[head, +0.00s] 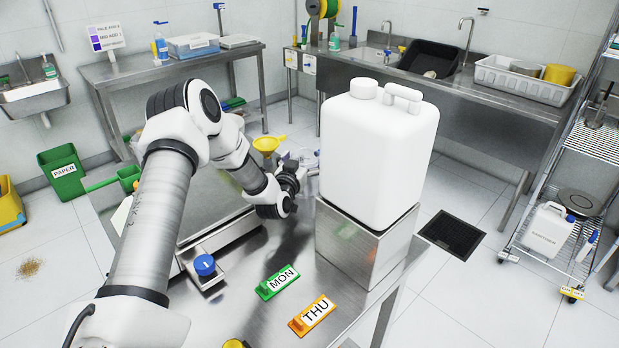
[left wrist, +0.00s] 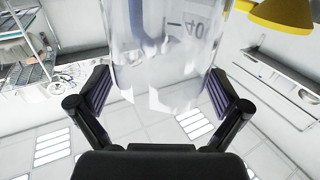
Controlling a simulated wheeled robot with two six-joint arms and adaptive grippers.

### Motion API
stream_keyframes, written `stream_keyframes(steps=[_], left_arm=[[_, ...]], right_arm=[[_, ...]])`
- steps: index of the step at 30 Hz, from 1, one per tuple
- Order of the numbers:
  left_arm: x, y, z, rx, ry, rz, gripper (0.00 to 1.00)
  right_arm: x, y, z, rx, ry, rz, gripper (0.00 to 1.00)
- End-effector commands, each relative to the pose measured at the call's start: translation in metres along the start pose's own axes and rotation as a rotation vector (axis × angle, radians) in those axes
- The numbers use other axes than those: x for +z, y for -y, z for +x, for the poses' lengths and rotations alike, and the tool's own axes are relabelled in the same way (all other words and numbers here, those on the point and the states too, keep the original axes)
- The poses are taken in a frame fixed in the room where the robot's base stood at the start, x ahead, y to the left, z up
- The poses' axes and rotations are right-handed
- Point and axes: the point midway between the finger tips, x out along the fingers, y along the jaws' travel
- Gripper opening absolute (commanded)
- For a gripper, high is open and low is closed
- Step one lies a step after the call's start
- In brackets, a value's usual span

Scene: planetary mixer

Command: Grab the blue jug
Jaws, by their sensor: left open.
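A clear jug (left wrist: 165,60) with printed marks and a blue strip stands between the fingers of my left gripper (left wrist: 158,92) in the left wrist view. The fingers are spread on both sides of it, with a gap visible at least on the left. In the head view, my left gripper (head: 294,170) is low over the steel table, left of a big white canister. Clear material shows beside the fingers there, but the canister hides part of that area, so I cannot make out the whole jug. My right gripper is not in view.
The white canister (head: 378,155) stands on a steel block (head: 360,245), close to the right of my gripper. A yellow funnel (head: 268,145) is behind it. A green MON tag (head: 278,281) and an orange THU tag (head: 312,315) lie in front. A blue knob (head: 205,265) is nearby.

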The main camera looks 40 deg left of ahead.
Motion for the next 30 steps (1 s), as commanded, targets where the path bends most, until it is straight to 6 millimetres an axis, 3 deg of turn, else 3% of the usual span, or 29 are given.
stream_keyframes(steps=[4, 10, 11, 17, 25, 30], left_arm=[[-0.001, 0.0, 0.022, 0.0, 0.0, 0.003, 1.0], [0.0, 0.001, 0.024, -0.001, 0.001, -0.001, 1.0], [0.0, 0.001, 0.024, -0.001, 0.001, -0.001, 0.96], [0.0, 0.0, 0.024, 0.0, 0.001, -0.001, 0.26], [-0.001, 0.0, 0.024, 0.0, 0.001, -0.001, 0.25], [-0.017, 0.0, 0.024, -0.001, -0.002, -0.003, 0.25]], right_arm=[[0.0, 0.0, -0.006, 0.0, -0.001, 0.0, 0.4], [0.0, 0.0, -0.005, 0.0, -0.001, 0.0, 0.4], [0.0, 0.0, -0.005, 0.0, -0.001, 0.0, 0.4], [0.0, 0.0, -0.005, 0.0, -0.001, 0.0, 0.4], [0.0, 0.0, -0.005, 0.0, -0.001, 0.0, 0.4], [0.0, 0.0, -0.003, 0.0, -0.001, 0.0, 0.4]])
